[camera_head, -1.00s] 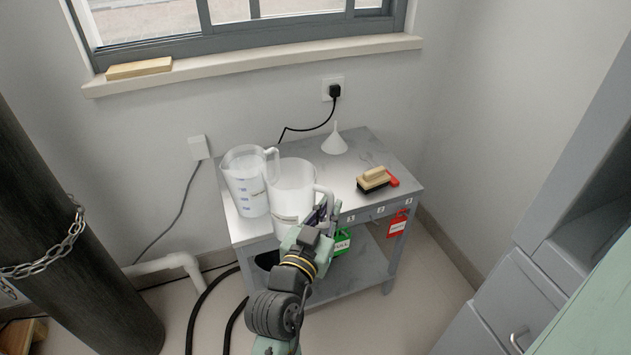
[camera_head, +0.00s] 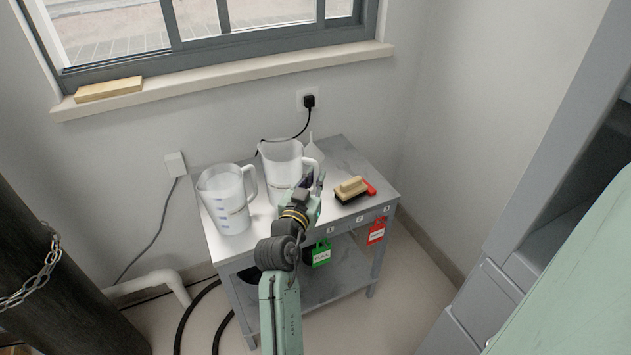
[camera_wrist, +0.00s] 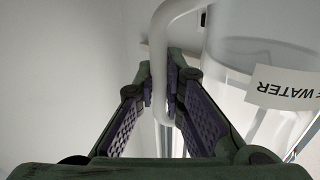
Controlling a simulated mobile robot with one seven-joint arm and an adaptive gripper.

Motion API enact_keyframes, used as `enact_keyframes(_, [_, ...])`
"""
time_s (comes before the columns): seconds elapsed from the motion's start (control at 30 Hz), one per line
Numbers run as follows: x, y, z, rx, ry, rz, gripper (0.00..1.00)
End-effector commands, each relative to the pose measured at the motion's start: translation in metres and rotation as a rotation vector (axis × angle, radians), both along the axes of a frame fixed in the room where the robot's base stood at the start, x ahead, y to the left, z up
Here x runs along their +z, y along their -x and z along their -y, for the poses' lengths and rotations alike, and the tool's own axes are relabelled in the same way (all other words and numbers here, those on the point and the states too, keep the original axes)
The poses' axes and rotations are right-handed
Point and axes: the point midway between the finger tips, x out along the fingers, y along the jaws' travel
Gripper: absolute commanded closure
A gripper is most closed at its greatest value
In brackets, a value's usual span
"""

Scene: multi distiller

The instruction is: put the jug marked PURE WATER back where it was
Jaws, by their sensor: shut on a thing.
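My gripper (camera_head: 308,187) is shut on the handle of the clear PURE WATER jug (camera_head: 280,165) over the grey side table (camera_head: 345,150). In the wrist view the jug handle (camera_wrist: 160,65) passes between the two finger pads. The jug wall and its label (camera_wrist: 284,88), reading "WATER" with its start cut off, are at the right. The jug looks upright. My gripper and arm hide part of its lower side, so I cannot tell whether its base touches the tabletop.
A second jug with blue marks (camera_head: 227,205) stands close to the left. A white funnel (camera_head: 315,148) is just behind and right of the held jug. A wooden brush (camera_head: 350,189) and red item (camera_head: 369,187) lie right.

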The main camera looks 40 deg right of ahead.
Motion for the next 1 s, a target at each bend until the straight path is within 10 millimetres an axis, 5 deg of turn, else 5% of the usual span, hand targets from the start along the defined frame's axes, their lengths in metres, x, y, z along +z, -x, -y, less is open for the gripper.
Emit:
enact_keyframes(0.17, [0.001, -0.01, 0.009, 0.001, 0.004, 0.004, 1.0])
enact_keyframes(0.5, [-0.033, -0.01, 0.009, 0.001, 0.004, 0.003, 1.0])
enact_keyframes(0.87, [-0.037, -0.01, 0.009, 0.002, 0.004, 0.005, 1.0])
enact_keyframes(0.9, [-0.04, -0.01, 0.009, 0.0, 0.001, -0.001, 0.9])
enact_keyframes(1.0, [-0.039, -0.01, 0.009, 0.0, 0.001, -0.001, 0.83])
